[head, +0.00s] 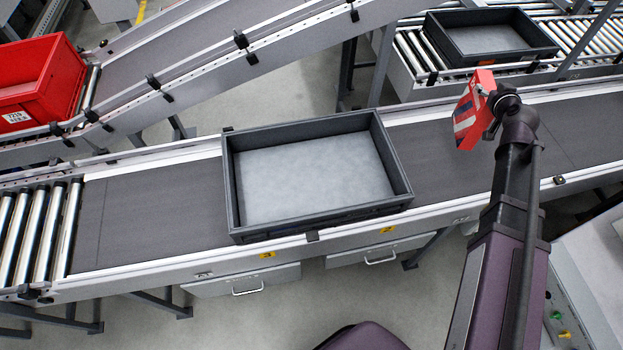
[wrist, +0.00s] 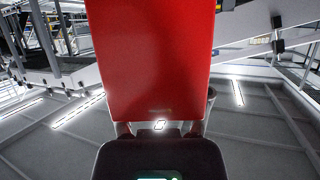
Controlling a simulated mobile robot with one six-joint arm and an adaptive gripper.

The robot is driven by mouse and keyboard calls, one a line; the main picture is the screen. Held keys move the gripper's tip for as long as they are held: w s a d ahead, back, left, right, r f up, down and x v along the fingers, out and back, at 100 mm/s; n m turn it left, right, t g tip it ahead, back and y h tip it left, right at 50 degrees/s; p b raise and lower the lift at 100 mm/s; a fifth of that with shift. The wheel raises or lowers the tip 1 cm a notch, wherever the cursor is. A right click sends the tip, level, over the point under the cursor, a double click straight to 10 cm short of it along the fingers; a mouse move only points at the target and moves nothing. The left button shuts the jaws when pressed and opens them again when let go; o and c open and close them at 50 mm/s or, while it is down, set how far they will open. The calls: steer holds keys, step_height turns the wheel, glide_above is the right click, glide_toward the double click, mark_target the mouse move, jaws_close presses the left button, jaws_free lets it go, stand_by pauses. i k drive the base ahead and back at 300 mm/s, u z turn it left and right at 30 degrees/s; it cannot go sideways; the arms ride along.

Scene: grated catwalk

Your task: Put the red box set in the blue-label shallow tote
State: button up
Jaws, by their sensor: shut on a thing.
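The red box set (head: 466,117) has red faces and a white and blue panel. It is held up in the air over the right part of the near conveyor, to the right of the near tote. My gripper (head: 491,97) is shut on it; the fingers are mostly hidden. In the wrist view the red box set (wrist: 152,55) fills the middle, above my gripper (wrist: 160,128). A dark grey shallow tote (head: 232,190) stands on the near conveyor, empty. Its front wall has a dark bluish patch, too dim to tell as a label.
A second dark shallow tote (head: 436,52) with an orange-red label stands empty on the back roller conveyor. A red crate (head: 60,85) sits at the left on the sloping conveyor (head: 200,70). The near belt (head: 150,218) is clear on both sides of the near tote.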

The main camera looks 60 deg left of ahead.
mark_target(324, 192)
steer(key=u, duration=0.35)
steer(key=k, duration=1.1)
steer(key=u, duration=0.25)
